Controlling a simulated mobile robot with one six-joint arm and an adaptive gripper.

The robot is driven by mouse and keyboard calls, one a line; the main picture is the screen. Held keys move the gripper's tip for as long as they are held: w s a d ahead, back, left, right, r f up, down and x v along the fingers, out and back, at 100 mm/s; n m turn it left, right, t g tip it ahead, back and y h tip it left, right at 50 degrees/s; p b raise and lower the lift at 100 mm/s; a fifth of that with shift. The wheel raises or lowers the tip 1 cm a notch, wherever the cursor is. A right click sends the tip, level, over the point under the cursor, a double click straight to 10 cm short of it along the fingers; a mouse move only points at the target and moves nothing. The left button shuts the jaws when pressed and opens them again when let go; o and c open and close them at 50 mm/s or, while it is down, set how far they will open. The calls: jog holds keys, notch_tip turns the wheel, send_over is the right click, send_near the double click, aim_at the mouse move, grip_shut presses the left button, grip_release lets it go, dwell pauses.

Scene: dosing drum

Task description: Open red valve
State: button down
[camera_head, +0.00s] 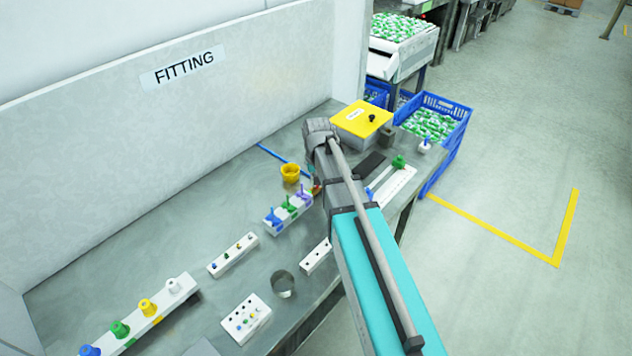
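A white block (283,221) on the workbench carries a row of upright valve-like pieces. I see a blue one (274,217), a green one (290,203) and a purple one (303,194). A small reddish patch (316,191) shows at the far right end of this row, against the edge of my arm. It may be the red valve, but most of it is hidden. My arm reaches in from the lower right and bends down over this end of the row. My gripper is hidden behind the arm link, so its fingers and any contact cannot be made out.
A yellow cup (290,174) and a blue rod (270,153) lie behind the row. A yellow-lidded box (361,119) stands at the bench's far end. Fitting strips (233,255), a metal cup (282,284) and a block with holes (246,319) are nearer. A wall (120,140) bounds the left.

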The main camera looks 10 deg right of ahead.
jog(key=shift+s, duration=0.1)
jog(key=c, duration=0.8)
grip_release()
jog(key=shift+o, duration=0.2)
jog(key=shift+o, duration=1)
jog(key=o, duration=0.4)
jog(key=shift+r, duration=0.25)
jog(key=shift+c, duration=0.2)
jog(key=shift+r+n+p, duration=0.55)
jog(key=shift+n+p, duration=0.25)
notch_tip(320, 180, up, 12)
jog(key=n+p, duration=1.2)
jog(key=n, duration=0.4)
jog(key=shift+w, duration=0.35)
